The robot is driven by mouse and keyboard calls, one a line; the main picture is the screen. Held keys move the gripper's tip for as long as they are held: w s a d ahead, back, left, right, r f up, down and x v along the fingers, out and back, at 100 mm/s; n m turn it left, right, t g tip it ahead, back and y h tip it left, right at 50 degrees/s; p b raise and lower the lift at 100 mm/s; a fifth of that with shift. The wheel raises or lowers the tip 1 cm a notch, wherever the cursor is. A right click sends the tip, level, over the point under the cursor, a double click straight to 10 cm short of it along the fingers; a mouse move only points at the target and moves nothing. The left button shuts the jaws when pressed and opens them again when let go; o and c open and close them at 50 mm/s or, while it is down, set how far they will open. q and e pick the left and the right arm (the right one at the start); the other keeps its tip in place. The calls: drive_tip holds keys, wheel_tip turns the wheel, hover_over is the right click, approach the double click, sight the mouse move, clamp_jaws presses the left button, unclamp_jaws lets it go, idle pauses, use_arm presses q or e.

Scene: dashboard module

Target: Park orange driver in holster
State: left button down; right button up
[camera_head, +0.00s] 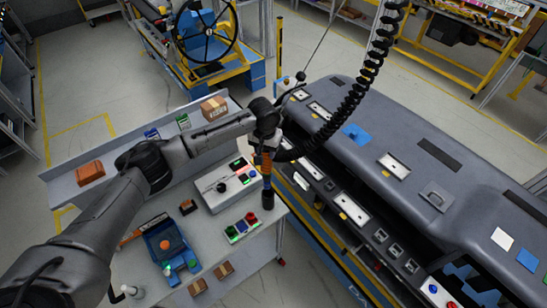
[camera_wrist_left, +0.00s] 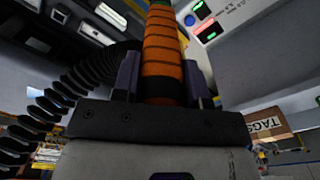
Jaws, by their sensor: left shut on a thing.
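My left gripper (camera_head: 265,158) is shut on the orange driver (camera_head: 266,166), which hangs upright with its dark end down, above the right edge of the workbench. In the left wrist view the driver's orange ribbed grip (camera_wrist_left: 162,60) with black bands sits between the two fingers (camera_wrist_left: 162,82). I cannot clearly make out a holster; a blue tray-like holder (camera_head: 154,240) with an orange round part lies on the bench to the lower left. My right gripper is not in view.
A grey control box (camera_head: 216,187) and a button panel (camera_head: 243,227) are close to the driver. A grey dashboard module (camera_head: 400,150) stands to the right. A black coiled hose (camera_head: 357,90) hangs down near my gripper. A cardboard box (camera_head: 214,108) is on the back shelf.

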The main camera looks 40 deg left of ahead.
use_arm(q)
drive_tip(key=shift+w+a+m, duration=0.1)
drive_tip(key=shift+w+m, duration=0.1)
drive_tip(key=shift+m, duration=1.5)
